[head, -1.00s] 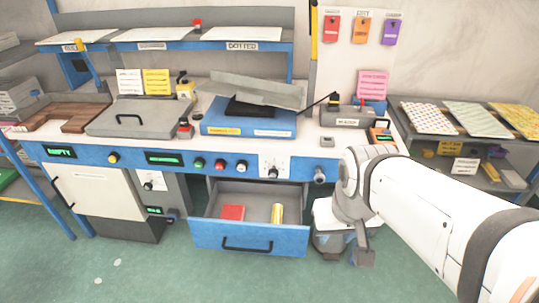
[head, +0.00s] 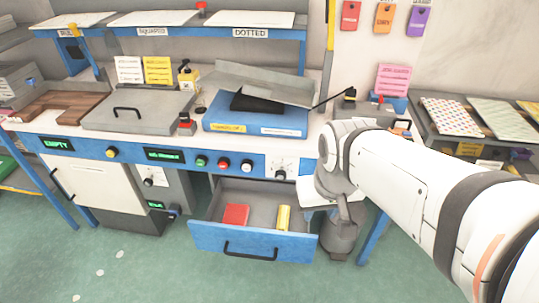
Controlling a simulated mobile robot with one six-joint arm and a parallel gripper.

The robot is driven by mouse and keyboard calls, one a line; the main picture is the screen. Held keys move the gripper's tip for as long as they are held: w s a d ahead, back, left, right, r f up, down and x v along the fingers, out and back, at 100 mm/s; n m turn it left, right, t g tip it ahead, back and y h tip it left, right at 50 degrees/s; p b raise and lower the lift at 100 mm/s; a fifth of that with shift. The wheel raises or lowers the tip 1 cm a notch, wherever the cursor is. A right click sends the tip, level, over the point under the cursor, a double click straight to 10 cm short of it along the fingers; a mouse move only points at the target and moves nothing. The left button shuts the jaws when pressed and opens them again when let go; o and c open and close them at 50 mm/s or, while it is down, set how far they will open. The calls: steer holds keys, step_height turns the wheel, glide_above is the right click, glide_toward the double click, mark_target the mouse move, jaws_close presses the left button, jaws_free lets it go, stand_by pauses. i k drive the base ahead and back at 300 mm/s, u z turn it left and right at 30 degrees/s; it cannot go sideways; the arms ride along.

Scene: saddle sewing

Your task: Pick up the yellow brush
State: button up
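A yellow upright-looking object (head: 283,217), apparently the yellow brush, is in the right part of the open drawer (head: 253,246). Its bristles cannot be made out. A red flat block (head: 236,215) lies to its left in the same drawer. My gripper end (head: 340,240) hangs down just right of the drawer, apart from the yellow object. Its fingers cannot be made out, so I cannot tell whether it is open or shut.
The blue-fronted workbench (head: 100,152) stands above the drawer, with knobs along its front. A blue press-like machine (head: 255,118) and a grey lidded box (head: 138,112) stand on top. The green floor (head: 170,270) before the drawer is clear.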

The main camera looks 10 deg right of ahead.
mark_target(284, 212)
steer(key=z, duration=2.35)
steer(key=k, duration=1.55)
steer(key=u, duration=1.7)
steer(key=i, duration=1)
steer(key=u, duration=0.05)
